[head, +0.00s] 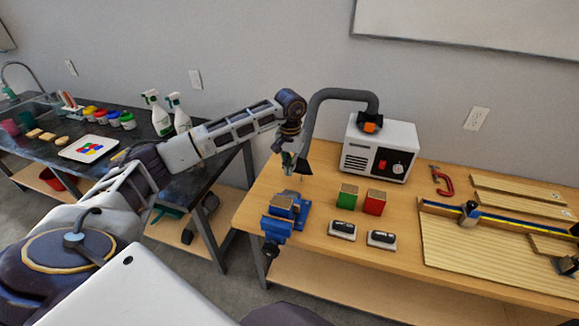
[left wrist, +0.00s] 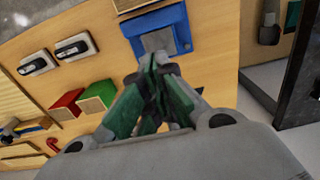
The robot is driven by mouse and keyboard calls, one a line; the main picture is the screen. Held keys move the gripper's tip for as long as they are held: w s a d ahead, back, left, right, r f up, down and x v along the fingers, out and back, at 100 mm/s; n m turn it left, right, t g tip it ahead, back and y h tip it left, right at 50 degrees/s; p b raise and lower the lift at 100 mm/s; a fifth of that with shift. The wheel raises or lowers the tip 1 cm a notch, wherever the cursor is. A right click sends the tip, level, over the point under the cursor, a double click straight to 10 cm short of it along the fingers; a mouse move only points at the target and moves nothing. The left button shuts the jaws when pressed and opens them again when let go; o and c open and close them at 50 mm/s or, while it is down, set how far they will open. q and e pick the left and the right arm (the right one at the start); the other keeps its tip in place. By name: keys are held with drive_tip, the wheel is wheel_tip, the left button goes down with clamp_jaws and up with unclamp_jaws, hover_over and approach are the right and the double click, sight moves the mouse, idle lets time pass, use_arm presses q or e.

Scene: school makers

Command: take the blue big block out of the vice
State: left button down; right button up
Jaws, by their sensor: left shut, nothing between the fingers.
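The blue vice (head: 291,218) is fixed at the front left edge of the wooden workbench. A block with a brown top and blue sides, which looks like the blue big block (head: 283,201), sits in the vice's jaws. The vice (left wrist: 182,38) also shows at the top of the left wrist view, partly cut by the frame and the fingers; block and vice are hard to tell apart there. My left gripper (head: 290,166) is above and slightly behind the vice, pointing down, shut and empty. Its green-padded fingers (left wrist: 157,63) are closed together. My right gripper is out of view.
Green (head: 347,196) and red (head: 374,202) blocks stand right of the vice, with two black-and-white erasers (head: 342,230) in front. A white machine (head: 379,148) with a grey hose stands behind. A dark sink counter (head: 130,140) is at left, across a gap.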

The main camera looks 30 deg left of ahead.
sight(282, 210)
use_arm(q)
wheel_tip(282, 210, down, 8)
drive_tip(key=shift+r+p, duration=0.1)
drive_tip(key=shift+p, duration=0.6)
drive_tip(key=shift+s+f, duration=0.15)
drive_tip(key=shift+f, duration=0.05)
drive_tip(key=shift+s+d+p, duration=0.2)
drive_tip(key=shift+s+p, duration=0.25)
drive_tip(key=shift+s, duration=0.45)
drive_tip(key=shift+s+d+p, duration=0.2)
drive_tip(key=shift+s+p, duration=0.25)
drive_tip(key=shift+s, duration=0.45)
drive_tip(key=shift+s, duration=0.15)
drive_tip(key=shift+s+d+f+b, duration=0.1)
drive_tip(key=shift+s+d+b, duration=0.15)
drive_tip(key=shift+s+b, duration=0.4)
drive_tip(key=shift+s+d+f, duration=0.1)
drive_tip(key=shift+s, duration=0.15)
